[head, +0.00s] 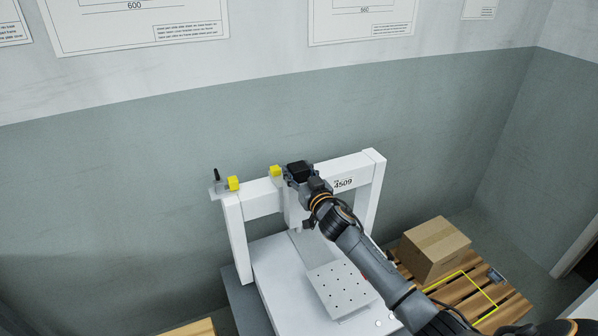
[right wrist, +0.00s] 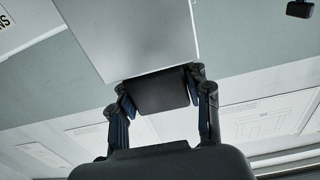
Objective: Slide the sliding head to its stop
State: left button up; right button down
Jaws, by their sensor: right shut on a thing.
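The white gantry (head: 262,203) stands over a white base, its beam marked 4509. The sliding head (head: 292,212) is on the beam, left of the middle, partly hidden by my right gripper. A yellow block (head: 275,171) sits at its left side. Another yellow block (head: 233,184) is at the beam's left end, with a clear gap between the two blocks. My right gripper (head: 297,177) is at the head. In the right wrist view the gripper (right wrist: 162,98) is shut on a dark handle (right wrist: 158,91) on the head's pale panel (right wrist: 130,35). My left gripper is out of view.
A perforated plate (head: 340,289) lies on the base (head: 274,272) below the beam. A cardboard box (head: 434,248) stands on a wooden pallet (head: 475,294) at the right. A small dark peg (head: 217,175) rises at the beam's left end. The wall is close behind.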

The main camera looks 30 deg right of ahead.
jog(key=a+b, duration=0.1)
jog(key=a, duration=0.9)
jog(key=shift+w+a, duration=0.2)
jog(key=shift+w, duration=0.05)
jog(key=c, duration=0.9)
grip_release()
jog(key=shift+f, duration=0.1)
jog(key=shift+c, duration=0.2)
jog(key=o, duration=0.3)
jog(key=shift+a, duration=0.15)
jog(key=shift+o, duration=0.2)
jog(key=s, duration=1.2)
jog(key=shift+a, duration=0.3)
